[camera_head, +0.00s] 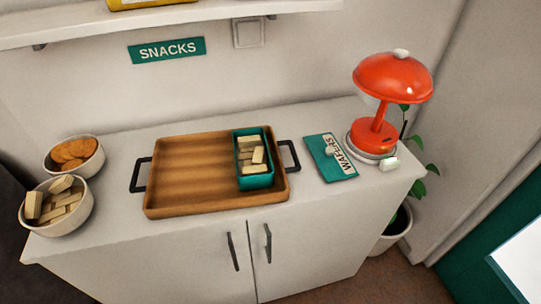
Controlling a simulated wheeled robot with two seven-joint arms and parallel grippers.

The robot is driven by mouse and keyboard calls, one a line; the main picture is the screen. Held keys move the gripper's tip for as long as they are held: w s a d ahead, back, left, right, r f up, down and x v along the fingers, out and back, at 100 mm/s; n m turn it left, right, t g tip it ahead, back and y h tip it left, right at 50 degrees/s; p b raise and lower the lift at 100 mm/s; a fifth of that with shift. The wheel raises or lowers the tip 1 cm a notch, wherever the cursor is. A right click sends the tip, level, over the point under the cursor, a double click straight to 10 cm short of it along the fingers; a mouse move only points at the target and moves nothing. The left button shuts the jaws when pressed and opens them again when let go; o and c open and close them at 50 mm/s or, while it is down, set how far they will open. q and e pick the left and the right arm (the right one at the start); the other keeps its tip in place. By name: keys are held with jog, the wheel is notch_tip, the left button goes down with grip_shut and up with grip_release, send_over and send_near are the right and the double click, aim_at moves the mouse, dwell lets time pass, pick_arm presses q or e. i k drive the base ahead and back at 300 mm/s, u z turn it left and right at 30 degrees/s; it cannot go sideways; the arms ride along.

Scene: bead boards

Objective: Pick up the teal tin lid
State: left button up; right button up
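The teal tin lid (332,163) lies flat on the white cabinet top, between the tray and the red lamp. The open teal tin (256,182) holds several pale wafers and stands at the right end of the wooden tray (190,178). Neither of my grippers is in the head view.
Two bowls, one of cookies (89,168) and one of wafers (75,217), stand at the left. A shelf (200,18) hangs above.

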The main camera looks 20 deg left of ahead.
aim_at(334, 164)
jog(key=u, duration=2.65)
jog(key=k, duration=0.5)
jog(key=z, duration=1.2)
